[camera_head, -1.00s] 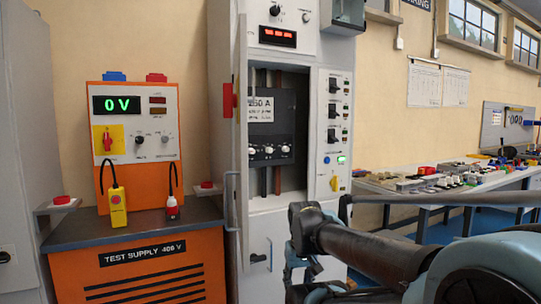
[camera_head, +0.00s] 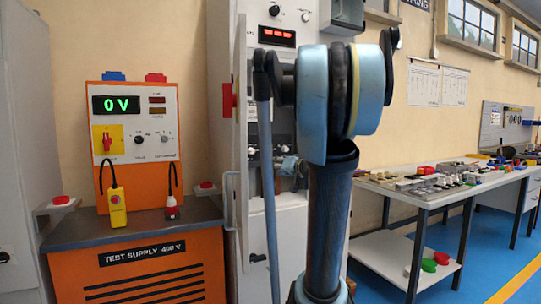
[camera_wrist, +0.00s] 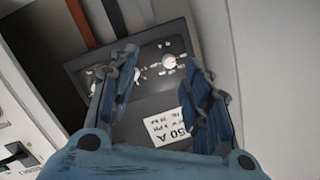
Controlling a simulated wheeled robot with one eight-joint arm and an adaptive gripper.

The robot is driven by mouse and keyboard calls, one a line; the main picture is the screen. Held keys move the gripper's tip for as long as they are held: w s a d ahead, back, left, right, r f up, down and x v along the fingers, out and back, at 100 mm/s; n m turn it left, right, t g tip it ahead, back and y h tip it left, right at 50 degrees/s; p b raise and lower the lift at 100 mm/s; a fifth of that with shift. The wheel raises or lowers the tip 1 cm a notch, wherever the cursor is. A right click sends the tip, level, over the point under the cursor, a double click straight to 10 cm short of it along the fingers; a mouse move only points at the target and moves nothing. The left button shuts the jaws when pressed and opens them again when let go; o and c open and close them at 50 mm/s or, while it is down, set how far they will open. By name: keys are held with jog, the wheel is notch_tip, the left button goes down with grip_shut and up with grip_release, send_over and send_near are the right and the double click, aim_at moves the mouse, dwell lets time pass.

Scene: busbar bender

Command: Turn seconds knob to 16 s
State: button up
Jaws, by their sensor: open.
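In the wrist view a dark breaker unit (camera_wrist: 80,68) carries a row of small pale knobs, with a larger knob (camera_wrist: 169,62) near the middle. I cannot tell which knob sets seconds, as the markings are too small to read. My gripper (camera_wrist: 160,69) is open, its two blue fingers spread in front of the knob row with nothing between them. I cannot tell that it touches any knob. In the head view my gripper (camera_head: 288,166) is at the cabinet opening, and my arm hides most of the breaker unit.
The open cabinet door (camera_head: 242,120) stands left of the opening. The orange test supply (camera_head: 137,140) reads 0 V and has its own knobs. A white plate marked 50 A (camera_wrist: 168,127) is on the breaker. A bench (camera_head: 425,192) with parts stands right.

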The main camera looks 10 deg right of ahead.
aim_at(270, 151)
jog(key=w+d+r+m+t+h, duration=0.1)
jog(key=w+d+r+m+t, duration=0.1)
jog(key=w+d+r, duration=0.3)
jog(key=x, duration=1.1)
jog(key=f+x, duration=0.1)
jog(key=x, duration=0.4)
jog(key=shift+w+d+f, duration=0.15)
jog(key=shift+w+d, duration=0.1)
jog(key=shift+w, duration=0.2)
grip_shut()
